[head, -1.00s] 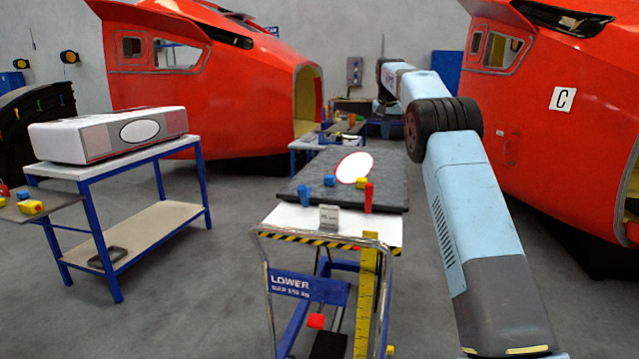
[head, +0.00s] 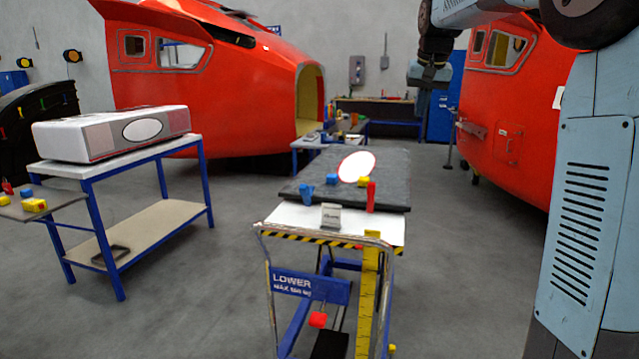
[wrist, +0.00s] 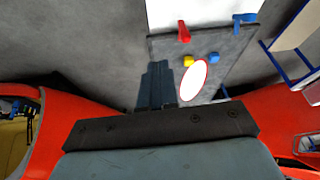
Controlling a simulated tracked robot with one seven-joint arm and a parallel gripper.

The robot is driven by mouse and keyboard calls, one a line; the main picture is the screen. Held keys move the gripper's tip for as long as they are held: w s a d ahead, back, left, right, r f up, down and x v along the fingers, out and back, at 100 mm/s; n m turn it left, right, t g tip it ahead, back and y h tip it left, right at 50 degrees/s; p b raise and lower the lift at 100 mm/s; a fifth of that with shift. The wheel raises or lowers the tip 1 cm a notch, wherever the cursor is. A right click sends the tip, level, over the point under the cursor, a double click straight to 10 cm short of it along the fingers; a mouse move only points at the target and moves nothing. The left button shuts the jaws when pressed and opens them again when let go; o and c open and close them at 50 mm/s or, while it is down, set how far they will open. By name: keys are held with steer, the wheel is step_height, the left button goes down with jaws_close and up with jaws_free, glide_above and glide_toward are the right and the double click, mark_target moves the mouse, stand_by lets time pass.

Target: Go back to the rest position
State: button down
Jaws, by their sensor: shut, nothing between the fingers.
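My gripper (head: 424,108) hangs pointing down at the upper right of the head view, in front of the gap between the two red nosecones. In the wrist view my gripper (wrist: 157,68) shows as dark fingers held together, with nothing between them. My arm comes in from the right edge of the head view, bent high. The gripper is apart from the cart's dark top panel (head: 335,205) and the things on it.
The dark panel on the lift cart carries a white oval, blue and yellow blocks and a red piece. Red nosecones stand at left (head: 220,90) and right (head: 515,130). A table (head: 60,172) with a white box (head: 85,140) is at left. Grey floor lies clear between.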

steer(key=s+f+n, duration=0.1)
steer(key=s+f, duration=0.1)
steer(key=s, duration=0.8)
steer(key=s+f, duration=0.2)
steer(key=s, duration=0.8)
steer(key=s+f, duration=0.6)
steer(key=s, duration=0.2)
steer(key=s+a+f+n+t, duration=0.1)
steer(key=s+f, duration=0.5)
steer(key=s, duration=0.3)
steer(key=shift+s+a+f, duration=0.15)
steer(key=shift+a+f, duration=0.15)
